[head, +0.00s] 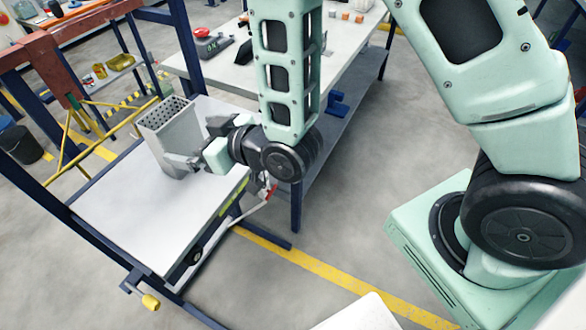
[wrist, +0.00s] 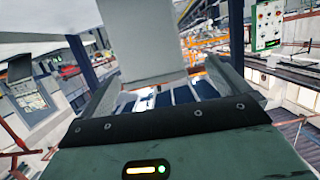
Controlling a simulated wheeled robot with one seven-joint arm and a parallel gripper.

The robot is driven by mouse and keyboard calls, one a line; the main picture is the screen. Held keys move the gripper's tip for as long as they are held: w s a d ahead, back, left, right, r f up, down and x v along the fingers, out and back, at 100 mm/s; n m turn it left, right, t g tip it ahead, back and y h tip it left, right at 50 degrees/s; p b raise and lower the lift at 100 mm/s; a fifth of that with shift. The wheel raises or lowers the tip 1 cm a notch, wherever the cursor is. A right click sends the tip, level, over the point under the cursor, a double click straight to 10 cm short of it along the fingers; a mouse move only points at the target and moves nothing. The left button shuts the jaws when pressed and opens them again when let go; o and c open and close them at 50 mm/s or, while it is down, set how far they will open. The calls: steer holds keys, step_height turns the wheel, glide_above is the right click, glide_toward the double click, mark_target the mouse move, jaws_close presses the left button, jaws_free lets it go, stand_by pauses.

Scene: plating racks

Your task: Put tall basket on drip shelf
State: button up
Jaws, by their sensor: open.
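The tall basket (head: 172,143) is a grey box with a perforated far inner wall. It stands upright at the far end of a white-topped shelf (head: 140,215) in a dark blue frame, which looks like the drip shelf. My gripper (head: 197,143) is open at the basket's right side, with one finger near its front and the other towards the back. In the wrist view the basket (wrist: 147,45) appears as a plain grey block ahead of and between the spread fingers (wrist: 165,88). Whether a finger touches it cannot be told. The basket's base is partly hidden behind my gripper in the head view.
A long grey-white table (head: 225,75) stands behind, with a red-topped device (head: 208,44) and small orange blocks (head: 345,16). A yellow-tubed stand (head: 75,140) and blue uprights are at the left. The shelf's near part is bare.

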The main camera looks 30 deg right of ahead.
steer(key=s+d+r+g+h, duration=0.2)
steer(key=s+d+g, duration=0.1)
steer(key=s, duration=0.4)
steer(key=s+d+r+g+h, duration=0.2)
steer(key=s+d+g+h, duration=0.1)
steer(key=s+g, duration=0.2)
steer(key=s+d+r+g+h, duration=0.3)
steer(key=s+g, duration=0.1)
steer(key=s, duration=0.6)
steer(key=shift+d+n, duration=0.2)
steer(key=shift+n, duration=0.1)
steer(key=shift+r, duration=0.1)
